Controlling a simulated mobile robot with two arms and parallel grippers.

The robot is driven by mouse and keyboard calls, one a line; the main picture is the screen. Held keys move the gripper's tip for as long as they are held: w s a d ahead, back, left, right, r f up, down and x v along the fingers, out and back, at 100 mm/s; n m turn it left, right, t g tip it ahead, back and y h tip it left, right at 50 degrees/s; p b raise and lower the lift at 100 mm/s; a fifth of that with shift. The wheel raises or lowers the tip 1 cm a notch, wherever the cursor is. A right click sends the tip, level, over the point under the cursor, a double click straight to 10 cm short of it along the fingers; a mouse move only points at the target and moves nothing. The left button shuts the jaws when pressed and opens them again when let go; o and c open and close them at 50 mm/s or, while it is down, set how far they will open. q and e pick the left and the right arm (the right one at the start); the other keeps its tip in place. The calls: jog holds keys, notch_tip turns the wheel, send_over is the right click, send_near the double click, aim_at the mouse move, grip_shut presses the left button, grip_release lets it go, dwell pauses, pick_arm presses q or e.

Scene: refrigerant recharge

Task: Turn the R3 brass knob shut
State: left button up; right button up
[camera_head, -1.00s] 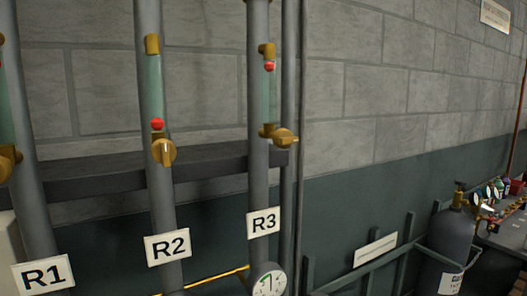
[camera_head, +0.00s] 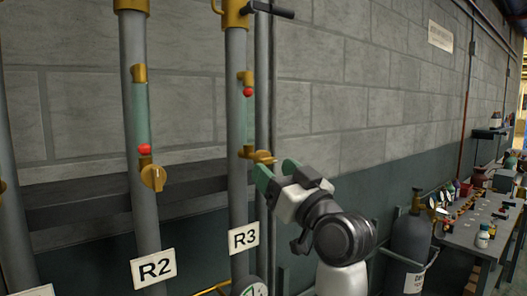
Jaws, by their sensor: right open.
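The R3 brass knob (camera_head: 262,157) sticks out to the right from the foot of the sight glass (camera_head: 249,120) on the grey R3 pipe (camera_head: 238,190). A red ball (camera_head: 248,92) shows near the top of that glass. The white R3 label (camera_head: 243,237) is lower on the pipe. My right gripper (camera_head: 276,172) is open, its green-tipped fingers just below and right of the knob. The fingers partly overlap the knob in the picture, and I cannot tell whether they touch it. My left gripper is not in view.
The R2 pipe (camera_head: 140,70) with its own brass knob (camera_head: 153,178) stands to the left. A dark horizontal rail (camera_head: 80,200) runs behind the pipes. A gas cylinder (camera_head: 411,240) and a cluttered workbench (camera_head: 490,215) stand at the right. A dark-handled brass valve (camera_head: 270,9) is above R3.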

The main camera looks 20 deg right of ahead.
aim_at(263, 161)
jog(key=p+x, duration=0.1)
jog(key=x, duration=0.2)
jog(key=shift+w+a+r, duration=0.15)
jog(key=shift+a+r, duration=0.05)
jog(key=shift+r, duration=0.05)
jog(key=shift+w, duration=0.35)
jog(key=shift+c, duration=0.4)
jog(key=c, duration=0.8)
jog(key=shift+f, duration=0.1)
